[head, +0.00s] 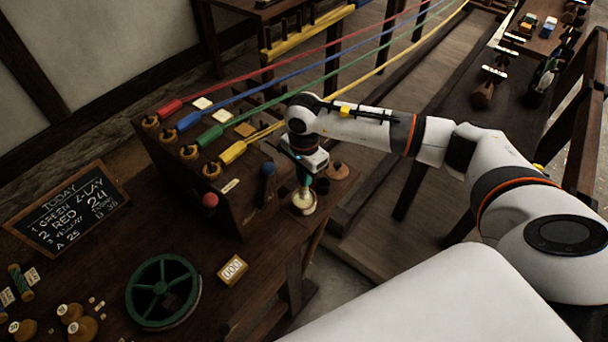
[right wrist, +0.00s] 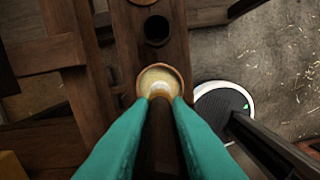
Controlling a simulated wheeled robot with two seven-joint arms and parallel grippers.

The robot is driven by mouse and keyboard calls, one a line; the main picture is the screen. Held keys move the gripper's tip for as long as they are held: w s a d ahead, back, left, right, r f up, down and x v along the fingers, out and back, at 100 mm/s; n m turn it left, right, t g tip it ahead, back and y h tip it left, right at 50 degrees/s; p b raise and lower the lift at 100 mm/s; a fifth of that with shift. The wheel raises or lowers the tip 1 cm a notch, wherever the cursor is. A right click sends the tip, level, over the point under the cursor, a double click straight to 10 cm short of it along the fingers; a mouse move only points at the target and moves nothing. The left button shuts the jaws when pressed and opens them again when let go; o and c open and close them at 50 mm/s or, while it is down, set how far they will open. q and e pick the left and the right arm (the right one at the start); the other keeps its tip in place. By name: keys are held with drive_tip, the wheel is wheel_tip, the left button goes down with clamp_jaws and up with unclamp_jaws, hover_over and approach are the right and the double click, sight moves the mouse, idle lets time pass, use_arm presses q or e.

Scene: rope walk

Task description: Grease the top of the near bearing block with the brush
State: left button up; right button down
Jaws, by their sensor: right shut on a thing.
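My right gripper (head: 303,184) points down at the bench's right end. In the right wrist view its teal fingertips (right wrist: 160,104) are closed together on a small pale thing, seemingly the brush (right wrist: 159,91), mostly hidden. It is directly over a round, wooden-rimmed pot of cream-coloured grease (right wrist: 148,76); the pot also shows below the gripper in the head view (head: 303,208). I cannot tell whether the bristles touch the grease. I cannot pick out the near bearing block with certainty. My left gripper is not in view.
A dark wooden box (head: 185,150) carries hooks with red, blue, green and yellow ropes. A red knob (head: 210,200) and blue knob (head: 268,169) stand on its front. A green wheel (head: 163,290) and chalkboard (head: 66,208) are left. A dark cup (right wrist: 157,28) adjoins the pot.

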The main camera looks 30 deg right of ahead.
drive_tip(key=shift+r+p, duration=1.1)
drive_tip(key=shift+r, duration=1.65)
drive_tip(key=shift+a, duration=0.1)
